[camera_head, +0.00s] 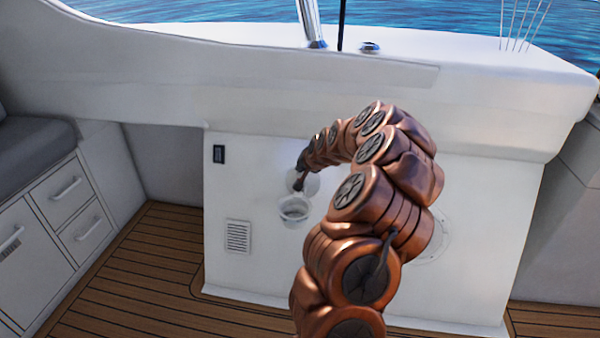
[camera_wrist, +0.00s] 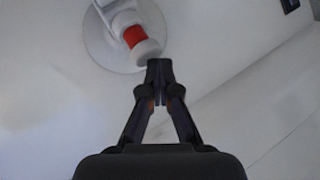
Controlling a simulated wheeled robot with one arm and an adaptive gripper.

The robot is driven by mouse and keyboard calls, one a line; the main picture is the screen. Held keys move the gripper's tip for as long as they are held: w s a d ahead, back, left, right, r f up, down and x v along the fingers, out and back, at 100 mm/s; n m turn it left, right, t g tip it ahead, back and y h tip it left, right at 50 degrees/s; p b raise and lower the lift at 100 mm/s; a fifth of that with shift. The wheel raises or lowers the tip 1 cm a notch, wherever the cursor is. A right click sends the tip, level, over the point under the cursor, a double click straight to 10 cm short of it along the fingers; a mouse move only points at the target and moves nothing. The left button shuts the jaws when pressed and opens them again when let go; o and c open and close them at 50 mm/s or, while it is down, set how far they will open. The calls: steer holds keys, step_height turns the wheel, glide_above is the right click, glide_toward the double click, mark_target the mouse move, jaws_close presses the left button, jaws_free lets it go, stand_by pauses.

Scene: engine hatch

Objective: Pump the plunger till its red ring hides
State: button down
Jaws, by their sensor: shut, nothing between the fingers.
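The plunger (camera_wrist: 148,52) shows at the top of the wrist view as a white rounded knob on a white fitting. Its red ring (camera_wrist: 134,36) is plainly visible just behind the knob. The fitting stands out from a round pale plate (camera_wrist: 97,48) on the white wall. My gripper (camera_wrist: 159,66) is shut and empty, its fingertips just below and right of the knob in the picture. I cannot tell whether they touch it. In the head view my gripper (camera_head: 299,183) is small and dark in front of the round plate (camera_head: 314,183), and the plunger cannot be made out there.
A pale cup-shaped fitting (camera_head: 293,211) sits just below my gripper on the white panel (camera_head: 262,165). A black switch (camera_head: 218,154) and a vent grille (camera_head: 237,237) are to the left. Drawers (camera_head: 80,211) stand at far left. The wooden deck (camera_head: 130,290) is clear.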

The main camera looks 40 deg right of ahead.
mark_target(301, 174)
steer(key=shift+f, duration=0.5)
stand_by(0.5)
stand_by(0.3)
steer(key=shift+r+p, duration=0.45)
steer(key=shift+r, duration=1)
steer(key=shift+r+p, duration=0.95)
steer(key=shift+r, duration=1.5)
steer(key=shift+a+r, duration=0.1)
